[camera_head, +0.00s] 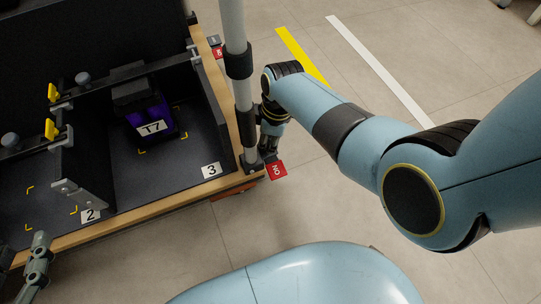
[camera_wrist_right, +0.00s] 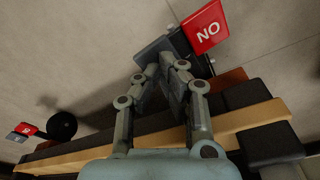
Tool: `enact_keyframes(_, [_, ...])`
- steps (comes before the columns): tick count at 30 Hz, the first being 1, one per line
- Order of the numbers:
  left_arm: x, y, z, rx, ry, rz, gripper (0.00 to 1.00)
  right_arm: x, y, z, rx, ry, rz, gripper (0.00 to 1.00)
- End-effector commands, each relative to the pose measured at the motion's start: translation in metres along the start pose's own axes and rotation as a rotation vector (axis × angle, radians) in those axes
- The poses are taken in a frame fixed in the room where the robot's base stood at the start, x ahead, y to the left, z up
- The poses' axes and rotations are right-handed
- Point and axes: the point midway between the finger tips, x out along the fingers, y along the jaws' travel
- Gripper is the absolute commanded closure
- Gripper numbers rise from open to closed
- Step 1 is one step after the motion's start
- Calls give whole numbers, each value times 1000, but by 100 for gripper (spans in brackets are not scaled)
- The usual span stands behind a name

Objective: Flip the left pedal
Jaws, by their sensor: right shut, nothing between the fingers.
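A red tag marked NO (camera_head: 276,171) sits at the bench's near right corner, and it shows large in the right wrist view (camera_wrist_right: 204,27). It is joined to a dark block (camera_wrist_right: 160,50), which may be part of a pedal. A second red tag (camera_head: 217,53) is farther along the same edge and shows small in the wrist view (camera_wrist_right: 27,129). Which one is the left pedal I cannot tell. My right gripper (camera_head: 268,150) is shut and empty beside the NO tag, its fingertips (camera_wrist_right: 167,62) close to the dark block; contact is unclear. My left gripper (camera_head: 38,262) is partly in view at lower left.
The wood-edged bench (camera_head: 140,225) has dark bays with number plates 2 (camera_head: 90,215) and 3 (camera_head: 211,170). A purple-black block marked T7 (camera_head: 150,120) sits in one bay. A grey post (camera_head: 233,35) stands at the bench's right edge.

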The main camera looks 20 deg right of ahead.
Motion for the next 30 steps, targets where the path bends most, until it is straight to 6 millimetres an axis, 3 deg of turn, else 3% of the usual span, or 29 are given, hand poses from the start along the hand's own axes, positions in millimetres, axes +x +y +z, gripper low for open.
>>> enact_keyframes(30, [1, 1, 13, -1, -16, 2, 60, 17, -2, 5, 0, -5, -5, 100])
